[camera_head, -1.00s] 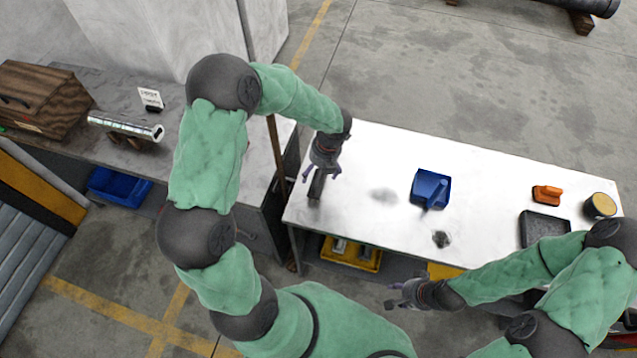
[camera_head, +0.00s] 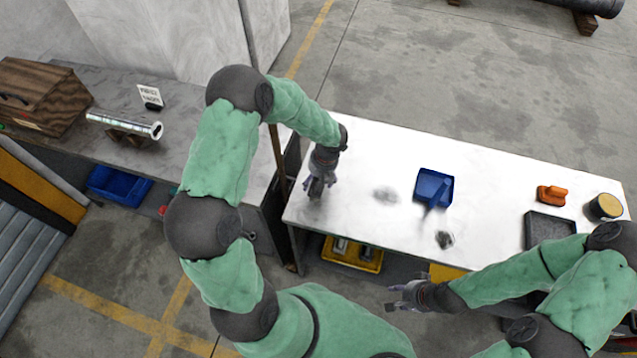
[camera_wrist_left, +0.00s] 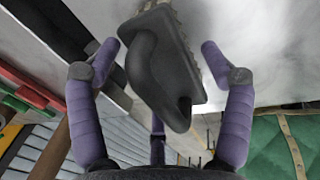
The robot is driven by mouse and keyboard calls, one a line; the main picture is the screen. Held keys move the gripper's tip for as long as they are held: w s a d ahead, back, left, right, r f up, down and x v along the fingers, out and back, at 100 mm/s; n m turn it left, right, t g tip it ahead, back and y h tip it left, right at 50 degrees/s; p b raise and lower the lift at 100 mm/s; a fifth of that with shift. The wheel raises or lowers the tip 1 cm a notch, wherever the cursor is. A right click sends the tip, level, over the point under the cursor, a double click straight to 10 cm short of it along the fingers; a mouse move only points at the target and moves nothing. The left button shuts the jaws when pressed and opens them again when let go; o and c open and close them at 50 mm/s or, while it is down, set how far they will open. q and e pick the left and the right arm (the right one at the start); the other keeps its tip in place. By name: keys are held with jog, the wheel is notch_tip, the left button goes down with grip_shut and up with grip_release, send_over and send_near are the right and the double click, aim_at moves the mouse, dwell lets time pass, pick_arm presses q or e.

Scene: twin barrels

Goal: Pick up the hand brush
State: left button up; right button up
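The hand brush (camera_wrist_left: 165,65) is dark grey with pale bristles along its far edge. It fills the middle of the left wrist view, tilted, with its handle toward me. My left gripper (camera_wrist_left: 160,58) is open, one purple finger on each side of the brush, with gaps visible. In the head view my left gripper (camera_head: 317,192) is over the left end of the white table (camera_head: 350,160) and mostly hides the brush. My right gripper (camera_head: 392,297) looks open and empty, in front of the table's front edge.
A blue dustpan (camera_head: 433,184) lies mid-table, near dark debris (camera_head: 444,240) and a grey dust patch (camera_head: 386,195). At the right are an orange object (camera_head: 551,195), a can (camera_head: 605,207) and a black tray (camera_head: 548,229). A pole (camera_head: 276,150) stands left of the table.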

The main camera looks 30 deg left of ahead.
pick_arm(q)
jog(key=c, duration=0.7)
jog(key=shift+r, duration=0.1)
jog(key=shift+r, duration=0.25)
jog(key=r, duration=0.2)
jog(key=r+p, duration=0.1)
jog(key=shift+s+r, duration=0.2)
jog(key=shift+s, duration=0.1)
jog(key=s+r, duration=0.3)
jog(key=s, duration=0.1)
jog(key=s+r+p, duration=0.1)
jog(key=s+r, duration=0.2)
jog(key=s, duration=0.2)
jog(key=s+r+p, duration=0.1)
jog(key=s+r, duration=0.2)
jog(key=s, duration=0.1)
jog(key=shift+s+a, duration=0.1)
jog(key=shift+s, duration=0.15)
